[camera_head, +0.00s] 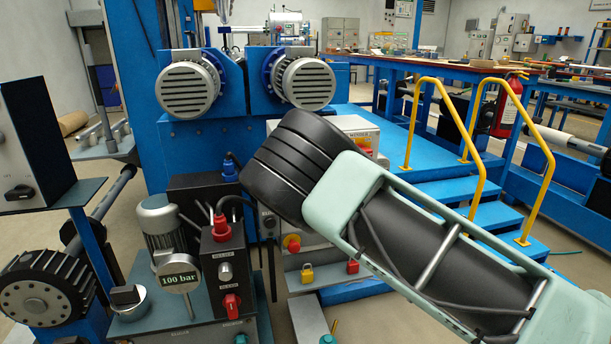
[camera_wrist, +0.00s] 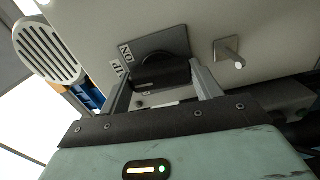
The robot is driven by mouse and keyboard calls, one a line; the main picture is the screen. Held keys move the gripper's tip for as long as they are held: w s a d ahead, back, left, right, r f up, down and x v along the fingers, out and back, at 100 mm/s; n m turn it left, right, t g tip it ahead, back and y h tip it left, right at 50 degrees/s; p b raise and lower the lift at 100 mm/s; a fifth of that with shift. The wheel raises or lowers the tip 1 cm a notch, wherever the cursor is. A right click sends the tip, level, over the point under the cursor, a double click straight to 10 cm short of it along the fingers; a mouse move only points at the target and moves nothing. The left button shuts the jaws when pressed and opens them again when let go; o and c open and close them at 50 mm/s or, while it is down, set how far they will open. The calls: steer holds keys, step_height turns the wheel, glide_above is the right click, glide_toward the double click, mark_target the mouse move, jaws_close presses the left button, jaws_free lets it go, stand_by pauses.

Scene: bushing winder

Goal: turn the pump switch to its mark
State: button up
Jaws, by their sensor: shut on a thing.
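In the wrist view, a black switch knob (camera_wrist: 160,74) sits on a dark grey plate (camera_wrist: 135,47) fixed to a pale panel. White labels beside it show "ON" and a second word that I cannot fully read. My gripper (camera_wrist: 163,80) is shut on the knob, with one finger at each side. The switch's mark and exact angle are hard to make out. In the head view, my arm's black wrist section covers the gripper and the switch.
A metal peg (camera_wrist: 230,53) juts from the panel beside the plate. In the head view, a black control box (camera_head: 224,262) with a red knob and a 100 bar gauge (camera_head: 178,276) stand left of my arm. Yellow handrails (camera_head: 465,130) and blue steps stand to the right.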

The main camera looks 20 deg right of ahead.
steer(key=shift+f+n, duration=0.1)
steer(key=shift+n, duration=0.4)
steer(key=o, duration=1)
steer(key=shift+s, duration=0.15)
steer(key=s+p, duration=0.3)
steer(key=s, duration=1.4)
steer(key=shift+s, duration=0.15)
